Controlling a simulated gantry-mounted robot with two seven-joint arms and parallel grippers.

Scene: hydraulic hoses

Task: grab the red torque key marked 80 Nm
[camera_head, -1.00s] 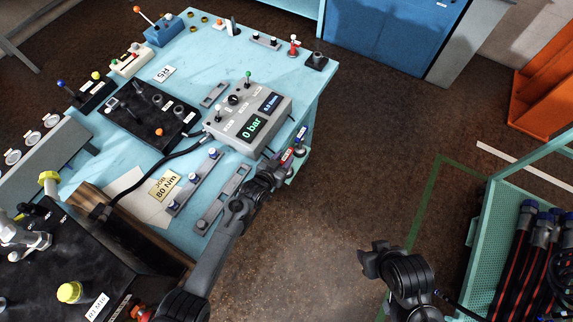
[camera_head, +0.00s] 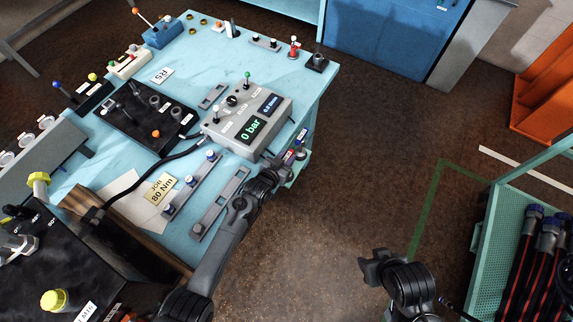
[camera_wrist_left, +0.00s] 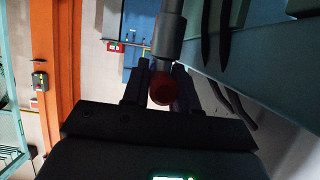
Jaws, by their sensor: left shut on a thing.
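The red torque key (camera_wrist_left: 161,92) shows end-on in the left wrist view, with its red handle between my left gripper's fingers (camera_wrist_left: 160,88) and a grey shaft (camera_wrist_left: 168,40) beyond it. In the head view, my left gripper (camera_head: 280,166) is at the bench's right edge, shut on the red key, of which a bit of red (camera_head: 289,157) shows. Any marking on the key cannot be read. A blue-marked key (camera_head: 302,135) is just beyond it. My right gripper (camera_head: 369,263) is over the floor, away from the bench; its jaws are unclear.
A yellow card reading "Job 80 Nm" (camera_head: 160,190) lies on the light-blue bench (camera_head: 285,75). A grey test box reading 0 bar (camera_head: 237,112) stands close beside my left gripper. A cart with hoses (camera_head: 487,245) is at the right. The floor between is clear.

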